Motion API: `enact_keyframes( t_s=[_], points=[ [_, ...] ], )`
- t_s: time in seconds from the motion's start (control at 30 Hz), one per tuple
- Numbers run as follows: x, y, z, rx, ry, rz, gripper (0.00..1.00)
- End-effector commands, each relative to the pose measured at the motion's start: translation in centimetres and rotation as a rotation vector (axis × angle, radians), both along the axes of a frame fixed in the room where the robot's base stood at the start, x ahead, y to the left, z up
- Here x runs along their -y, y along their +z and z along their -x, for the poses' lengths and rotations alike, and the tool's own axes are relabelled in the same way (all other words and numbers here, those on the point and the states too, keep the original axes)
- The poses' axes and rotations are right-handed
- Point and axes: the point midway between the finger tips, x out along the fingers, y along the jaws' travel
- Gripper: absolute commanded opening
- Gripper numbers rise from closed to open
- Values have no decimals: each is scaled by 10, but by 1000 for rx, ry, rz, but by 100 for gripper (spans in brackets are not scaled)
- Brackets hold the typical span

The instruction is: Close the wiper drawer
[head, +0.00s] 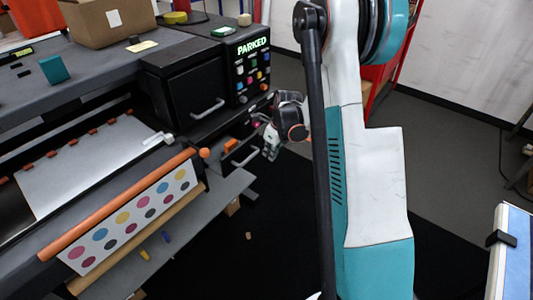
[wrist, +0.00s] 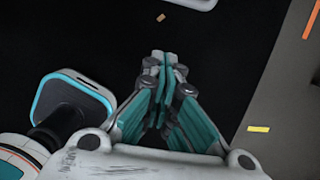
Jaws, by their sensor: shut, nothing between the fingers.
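The printer's end cabinet has a black upper front (head: 196,90) with a pale bar handle. Below it is a lower drawer (head: 229,148) with a pale handle (head: 245,156) and an orange part beside it. No label naming the wiper drawer is readable, and how far the lower drawer stands out is unclear. My gripper (head: 270,153) is just right of the lower handle, pointing down. In the wrist view my gripper (wrist: 163,58) is shut and empty, its fingertips together over dark floor. Part of a pale handle (wrist: 199,3) shows at the top edge, apart from the fingertips.
A control panel (head: 252,70) reading PARKED is above the drawer. A grey ledge (head: 215,199) runs below the printer. A cardboard box (head: 108,20) is on top. A small brown piece (head: 248,236) lies on the black mat, which is mostly clear. A red frame (head: 384,82) stands behind my arm.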

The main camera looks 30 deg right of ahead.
Motion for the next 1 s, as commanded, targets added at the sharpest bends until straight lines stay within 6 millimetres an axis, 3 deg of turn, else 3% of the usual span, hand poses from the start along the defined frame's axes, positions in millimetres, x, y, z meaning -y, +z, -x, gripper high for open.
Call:
enact_keyframes(
  t_s=[0.4,0.7,1.0],
  points=[
    [-8,-82,-20,0,3,1,0],
    [-20,-71,-52,1,4,2,0],
    [-21,-69,-56,1,2,1,0]
  ],
)
